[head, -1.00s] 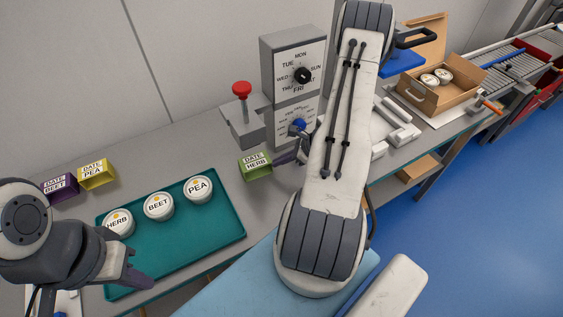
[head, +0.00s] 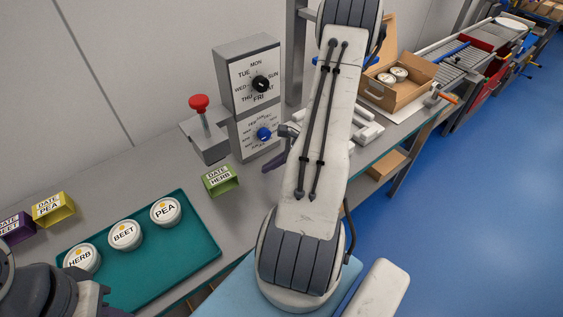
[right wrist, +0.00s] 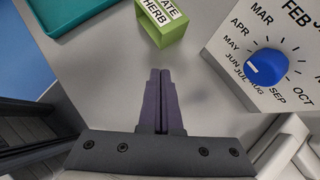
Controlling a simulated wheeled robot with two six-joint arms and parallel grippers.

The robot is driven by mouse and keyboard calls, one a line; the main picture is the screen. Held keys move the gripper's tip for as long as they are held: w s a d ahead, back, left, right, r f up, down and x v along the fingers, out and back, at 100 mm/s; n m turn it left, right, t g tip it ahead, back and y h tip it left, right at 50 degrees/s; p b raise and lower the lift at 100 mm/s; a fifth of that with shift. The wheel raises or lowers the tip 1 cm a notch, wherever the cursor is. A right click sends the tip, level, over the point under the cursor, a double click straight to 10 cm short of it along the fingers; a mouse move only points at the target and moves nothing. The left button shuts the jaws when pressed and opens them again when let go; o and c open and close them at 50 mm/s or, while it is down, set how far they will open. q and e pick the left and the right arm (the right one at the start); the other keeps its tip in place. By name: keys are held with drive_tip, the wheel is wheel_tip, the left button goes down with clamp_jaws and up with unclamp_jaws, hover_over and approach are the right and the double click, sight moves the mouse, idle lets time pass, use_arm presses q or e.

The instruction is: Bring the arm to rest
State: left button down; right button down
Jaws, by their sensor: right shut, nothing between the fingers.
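My right arm rises through the middle of the head view. Its gripper (head: 272,164) is partly hidden behind the arm, in front of the dial box. In the right wrist view my right gripper (right wrist: 160,82) is shut and empty over bare grey bench. The green DATE HERB block (right wrist: 166,22) lies just beyond its fingertips, apart from them; it also shows in the head view (head: 220,179). My left gripper (head: 94,297) is at the bottom left corner, partly cut off, beside the teal tray (head: 190,250); its fingers are unclear.
HERB (head: 81,258), BEET (head: 125,235) and PEA (head: 166,211) tubs stand on the tray. A grey dial box (head: 247,50) and red-knobbed press (head: 199,103) stand behind. Yellow (head: 54,209) and purple (head: 15,229) date blocks sit left. A cardboard carrier (head: 396,90) holds two tubs.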

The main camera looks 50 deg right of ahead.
drive_tip(key=shift+v, duration=2.25)
